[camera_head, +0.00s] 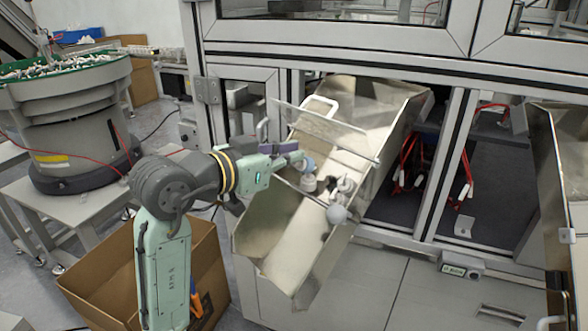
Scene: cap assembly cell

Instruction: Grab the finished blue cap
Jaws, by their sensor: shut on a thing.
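My gripper (296,157) reaches from the left over the metal chute, with its jaws at a blue cap (308,165). It is shut on this cap, though the fingers are small here and the contact is partly hidden. A white part (308,184) shows just below the blue cap; I cannot tell whether the two touch. More pale parts, one upright (345,184) and one rounded and grey-blue (337,214), lie in the chute to the right and below.
The sheet-metal chute (282,235) slopes out of the machine frame, with raised side walls and a clear bar across it. A cardboard box (90,272) stands below my arm. A bowl feeder (70,125) is at left, and a second chute (560,190) at right.

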